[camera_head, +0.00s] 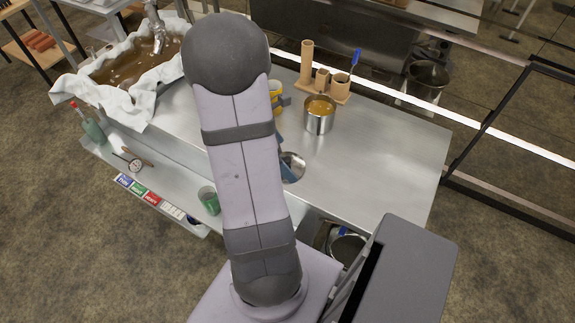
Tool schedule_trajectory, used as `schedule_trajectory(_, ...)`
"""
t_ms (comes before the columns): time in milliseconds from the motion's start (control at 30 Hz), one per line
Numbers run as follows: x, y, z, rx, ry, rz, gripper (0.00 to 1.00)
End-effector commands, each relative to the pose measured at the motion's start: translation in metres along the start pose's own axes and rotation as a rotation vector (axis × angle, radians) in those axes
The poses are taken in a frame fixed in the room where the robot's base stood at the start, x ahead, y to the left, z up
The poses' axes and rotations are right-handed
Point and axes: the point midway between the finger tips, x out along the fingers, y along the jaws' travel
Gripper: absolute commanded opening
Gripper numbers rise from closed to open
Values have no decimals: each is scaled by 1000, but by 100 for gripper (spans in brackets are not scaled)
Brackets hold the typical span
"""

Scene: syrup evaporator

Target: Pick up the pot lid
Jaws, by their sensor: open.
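I cannot make out the pot lid for certain. A shiny rounded metal piece (294,163) shows at the right edge of my arm, beside something blue, and may be the lid; my arm hides part of it. An open metal pot (319,123) with amber liquid stands upright on the steel table (385,150), with no lid on it. My arm rises through the middle of the view and hides the table behind it. My gripper is not clearly visible, so its place relative to the lid cannot be told.
A wooden holder (335,92) with upright cylinders and a blue-handled tool stands behind the pot. A yellow object (275,88) is half hidden by my arm. A cloth-lined pan (125,65) of brown liquid is at left; a green cup (209,200) is on the lower shelf. The table's right side is clear.

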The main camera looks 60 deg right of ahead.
Motion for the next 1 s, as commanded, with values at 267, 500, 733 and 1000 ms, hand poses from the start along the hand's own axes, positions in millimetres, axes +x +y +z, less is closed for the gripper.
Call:
schedule_trajectory(267, 33, 3, 1, -1, 0, -2, 100)
schedule_trajectory(500, 37, 3, 1, 1, 0, 0, 100)
schedule_trajectory(733, 36, 3, 1, 0, 0, 0, 64)
schedule_trajectory(1000, 36, 3, 1, 0, 0, 0, 58)
